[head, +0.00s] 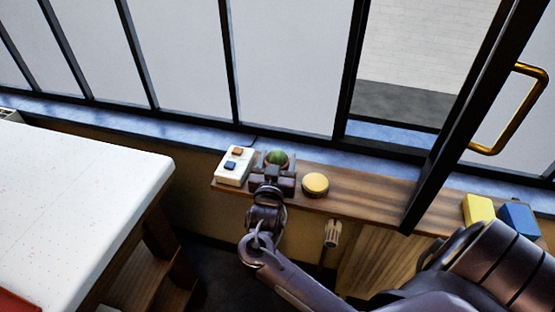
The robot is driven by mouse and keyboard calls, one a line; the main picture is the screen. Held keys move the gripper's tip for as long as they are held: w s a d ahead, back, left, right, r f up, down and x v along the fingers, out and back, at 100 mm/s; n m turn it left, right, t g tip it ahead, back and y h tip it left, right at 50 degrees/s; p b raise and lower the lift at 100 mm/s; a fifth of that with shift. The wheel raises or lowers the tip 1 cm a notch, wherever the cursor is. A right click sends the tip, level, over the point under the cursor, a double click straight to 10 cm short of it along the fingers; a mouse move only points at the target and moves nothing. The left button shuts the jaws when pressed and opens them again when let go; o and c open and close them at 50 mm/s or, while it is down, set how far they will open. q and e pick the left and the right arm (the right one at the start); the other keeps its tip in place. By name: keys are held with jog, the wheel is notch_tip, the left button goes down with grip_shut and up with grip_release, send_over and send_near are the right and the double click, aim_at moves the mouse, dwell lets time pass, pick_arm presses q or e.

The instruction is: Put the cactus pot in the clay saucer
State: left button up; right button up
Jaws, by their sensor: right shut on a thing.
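The green round top of the cactus (278,157) shows near the left end of the wooden shelf. My right gripper (273,174) is shut on the cactus pot, and its dark fingers and wrist hide most of the pot. I cannot tell whether the pot touches the shelf or is held above it. I cannot make out a clay saucer; the area under and behind the gripper is hidden. My left gripper is not in view.
On the wooden shelf (370,193), a white block with orange and blue parts (234,166) stands just left of the gripper, and a round yellow object (315,184) just right. Yellow (478,209) and blue (519,219) blocks sit far right. A dark frame post crosses the shelf.

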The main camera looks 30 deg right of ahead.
jog(key=o, duration=0.6)
jog(key=shift+f, duration=0.15)
jog(key=o, duration=0.5)
jog(key=shift+r, duration=0.3)
jog(key=b+v, duration=0.1)
jog(key=v, duration=1.1)
jog(key=shift+f, duration=0.1)
jog(key=shift+a, duration=0.1)
